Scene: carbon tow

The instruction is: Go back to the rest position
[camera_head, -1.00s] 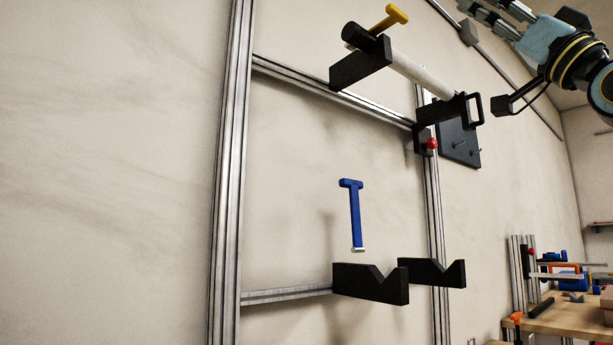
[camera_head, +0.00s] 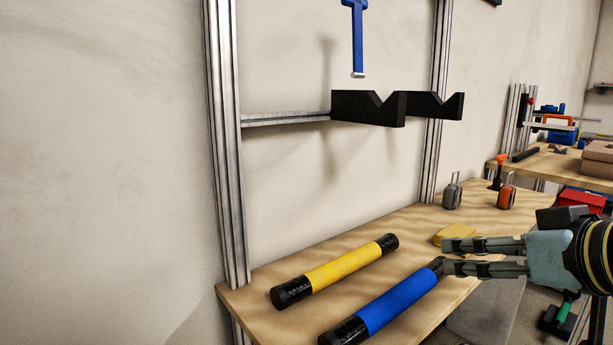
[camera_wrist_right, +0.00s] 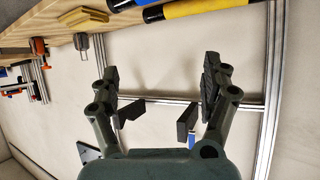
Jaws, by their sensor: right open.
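My right gripper (camera_head: 448,257) comes in from the right in the head view, near the bench's right part, beside the black end of the blue roll. Its fingers are apart with nothing between them. In the right wrist view the open fingers (camera_wrist_right: 160,85) face the wall and metal frame. My left gripper is not in view.
A yellow roll (camera_head: 345,265) and a blue roll (camera_head: 395,302) lie on the wooden bench (camera_head: 300,258). Black V-notched holders (camera_head: 368,112) and a blue T-shaped tool (camera_head: 357,35) are above. A yellow block (camera_head: 455,233) and small clamps (camera_head: 452,192) are at the back.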

